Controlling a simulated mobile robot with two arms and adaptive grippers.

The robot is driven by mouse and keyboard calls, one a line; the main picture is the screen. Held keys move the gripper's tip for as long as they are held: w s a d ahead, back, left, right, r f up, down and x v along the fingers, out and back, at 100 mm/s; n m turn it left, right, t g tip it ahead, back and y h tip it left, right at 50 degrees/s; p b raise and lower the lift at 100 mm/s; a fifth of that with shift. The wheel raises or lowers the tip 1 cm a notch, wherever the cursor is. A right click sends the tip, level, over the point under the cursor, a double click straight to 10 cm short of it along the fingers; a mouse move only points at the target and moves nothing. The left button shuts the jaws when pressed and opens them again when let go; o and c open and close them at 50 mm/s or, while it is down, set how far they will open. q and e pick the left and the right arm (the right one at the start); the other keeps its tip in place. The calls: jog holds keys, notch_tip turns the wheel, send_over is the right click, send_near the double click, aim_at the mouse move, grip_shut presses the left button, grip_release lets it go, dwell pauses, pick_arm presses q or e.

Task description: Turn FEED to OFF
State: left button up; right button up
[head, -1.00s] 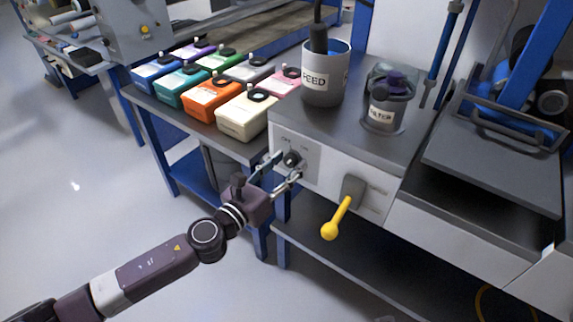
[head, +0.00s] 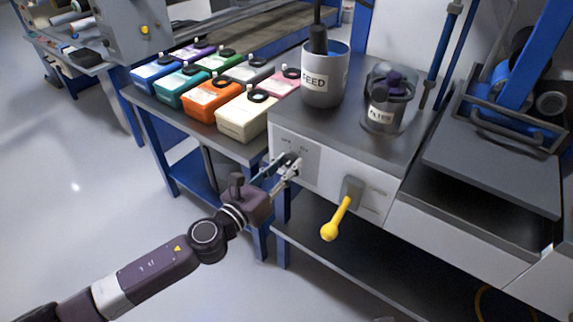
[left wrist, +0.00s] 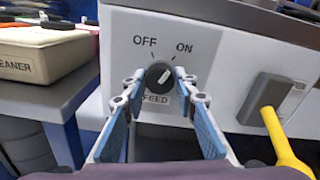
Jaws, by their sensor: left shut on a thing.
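The FEED knob (left wrist: 159,77) is a round black dial on the white front panel of the cabinet. In the left wrist view its white pointer mark slants up and right, toward ON. The OFF label (left wrist: 145,41) is at upper left of the knob and the ON label (left wrist: 184,48) at upper right. My left gripper (head: 287,165) is shut on the knob, with one finger on each side. In the head view the fingers hide most of the knob. My right gripper is not in view.
A yellow-handled lever (head: 338,217) sticks out of the panel to the right of the knob. A FEED cup (head: 324,84) and a FILTER jar (head: 382,116) stand on the cabinet top. Several coloured containers, including a cream one (head: 247,119), stand on the bench at left.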

pick_arm(q)
jog(key=n+p, duration=0.1)
jog(key=n, duration=0.2)
jog(key=n+p, duration=0.2)
jog(key=n, duration=0.4)
jog(key=shift+r+n, duration=0.1)
jog(key=shift+n, duration=0.3)
jog(key=shift+n+p, duration=0.4)
jog(key=shift+n, duration=0.4)
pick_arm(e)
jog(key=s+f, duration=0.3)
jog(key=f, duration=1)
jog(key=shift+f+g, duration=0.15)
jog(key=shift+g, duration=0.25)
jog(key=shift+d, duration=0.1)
pick_arm(q)
jog(key=o, duration=1.2)
jog(key=shift+c, duration=0.2)
jog(key=shift+s, duration=0.1)
jog(key=v, duration=1.2)
